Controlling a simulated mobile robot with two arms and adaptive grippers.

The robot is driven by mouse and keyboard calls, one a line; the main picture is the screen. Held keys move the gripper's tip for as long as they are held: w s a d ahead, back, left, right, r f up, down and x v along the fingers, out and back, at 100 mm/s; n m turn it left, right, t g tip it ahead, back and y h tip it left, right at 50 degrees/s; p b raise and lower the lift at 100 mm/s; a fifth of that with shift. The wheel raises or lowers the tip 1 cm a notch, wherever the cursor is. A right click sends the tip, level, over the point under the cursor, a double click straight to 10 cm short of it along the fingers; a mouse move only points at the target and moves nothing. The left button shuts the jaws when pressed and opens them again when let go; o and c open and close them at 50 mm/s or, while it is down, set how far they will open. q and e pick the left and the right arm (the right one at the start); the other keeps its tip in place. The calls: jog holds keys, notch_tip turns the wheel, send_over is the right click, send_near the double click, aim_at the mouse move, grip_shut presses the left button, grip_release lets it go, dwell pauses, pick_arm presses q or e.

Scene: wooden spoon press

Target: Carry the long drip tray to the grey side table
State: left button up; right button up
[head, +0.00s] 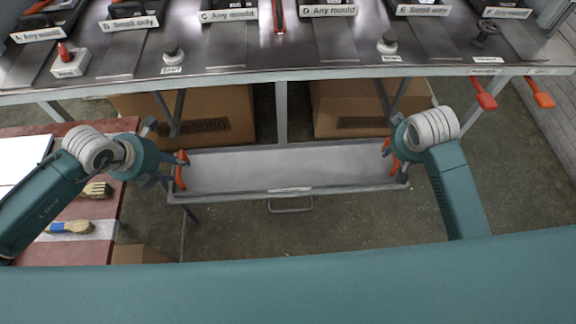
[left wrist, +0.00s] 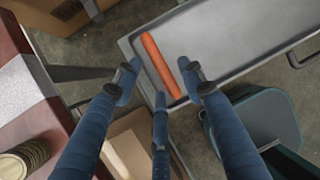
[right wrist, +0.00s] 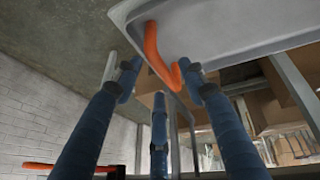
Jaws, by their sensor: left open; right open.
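The long drip tray (head: 290,168) is a shallow grey metal trough hung beneath the front of the bench, with an orange handle at each end. The left orange handle (left wrist: 163,68) lies between and just beyond the fingertips of my left gripper (head: 172,171), which is open. The right orange handle (right wrist: 153,52) lies between and just beyond the fingertips of my right gripper (head: 397,158), also open. Whether any finger touches a handle I cannot tell. I cannot make out a grey side table in any view.
The press bench (head: 280,75) with labelled mould slots stands above the tray. Cardboard boxes (head: 200,115) sit under it. A reddish table (head: 95,205) with brushes is at the left. Two more orange handles (head: 484,94) hang at the bench's right. Open floor (head: 320,225) lies in front of the tray.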

pick_arm(q)
jog(key=shift+x, duration=1.65)
pick_arm(e)
jog(key=shift+x, duration=1.65)
pick_arm(q)
grip_shut()
pick_arm(e)
grip_shut()
